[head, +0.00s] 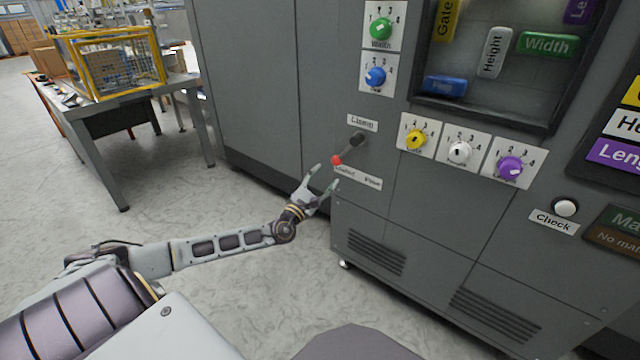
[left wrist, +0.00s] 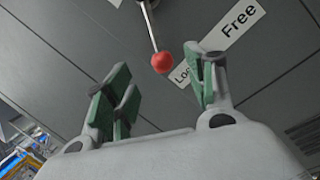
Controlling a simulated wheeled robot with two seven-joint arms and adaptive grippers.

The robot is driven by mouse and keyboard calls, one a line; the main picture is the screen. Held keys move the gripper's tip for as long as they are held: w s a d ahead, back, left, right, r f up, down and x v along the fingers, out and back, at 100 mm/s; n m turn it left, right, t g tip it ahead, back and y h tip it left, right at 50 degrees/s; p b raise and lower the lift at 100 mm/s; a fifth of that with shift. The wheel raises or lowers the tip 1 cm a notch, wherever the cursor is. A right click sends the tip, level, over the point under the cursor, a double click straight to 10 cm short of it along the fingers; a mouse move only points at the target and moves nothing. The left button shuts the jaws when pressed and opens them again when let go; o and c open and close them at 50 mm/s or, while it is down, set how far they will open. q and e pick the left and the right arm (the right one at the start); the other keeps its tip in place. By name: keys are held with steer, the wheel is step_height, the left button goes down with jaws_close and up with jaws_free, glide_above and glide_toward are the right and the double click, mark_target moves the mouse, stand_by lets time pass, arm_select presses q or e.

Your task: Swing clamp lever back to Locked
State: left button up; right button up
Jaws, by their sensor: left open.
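The clamp lever (head: 346,149) is on the grey cabinet front, under a small label plate (head: 362,123). It has a dark pivot and a red ball knob at its lower left end. Below it is a label (head: 358,178); in the left wrist view this label (left wrist: 240,25) reads "Free", with a part starting "Loc" partly hidden by a finger. My left gripper (head: 324,181) is open and empty, just below the knob and apart from it. In the left wrist view the red knob (left wrist: 163,62) shows ahead, between the green-padded fingers (left wrist: 160,88). My right gripper is not in view.
Coloured dials, such as the yellow one (head: 415,139), sit to the right of the lever. A white Check button (head: 565,207) is farther right. A table (head: 92,103) with a yellow-framed cage stands at the left. The floor between is clear.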

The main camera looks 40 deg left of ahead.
arm_select(q)
steer(key=shift+s+f, duration=0.1)
steer(key=shift+s, duration=0.5)
stand_by(0.4)
